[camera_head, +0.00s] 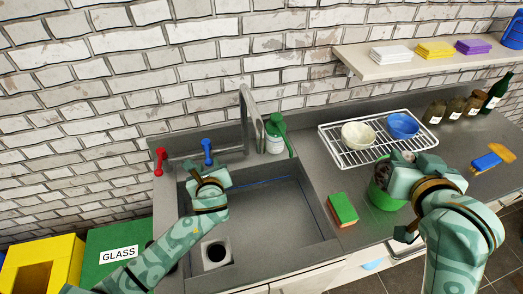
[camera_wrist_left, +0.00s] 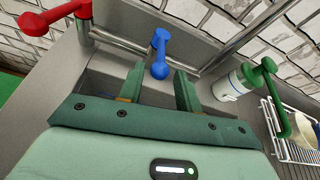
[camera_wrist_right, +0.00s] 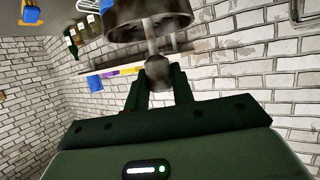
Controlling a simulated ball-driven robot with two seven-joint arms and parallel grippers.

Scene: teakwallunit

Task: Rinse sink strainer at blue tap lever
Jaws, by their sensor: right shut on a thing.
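The blue tap lever (camera_head: 207,149) stands at the back left of the sink, left of the grey spout (camera_head: 249,110). My left gripper (camera_wrist_left: 159,90) is open and empty, just in front of the lever and apart from it; the lever (camera_wrist_left: 160,52) shows beyond the gap between the fingers. In the head view the left gripper (camera_head: 208,180) is over the sink's back left part. My right gripper (camera_wrist_right: 158,82) is shut on the knob of the sink strainer (camera_wrist_right: 150,17), a dirty metal cup. In the head view the strainer (camera_head: 383,174) is by the green container (camera_head: 384,196), partly hidden by the gripper.
A red tap lever (camera_head: 160,161) is left of the blue one. A sponge (camera_head: 342,208) lies right of the basin (camera_head: 270,215). A wire rack (camera_head: 340,151) holds two bowls. The basin's right part is free.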

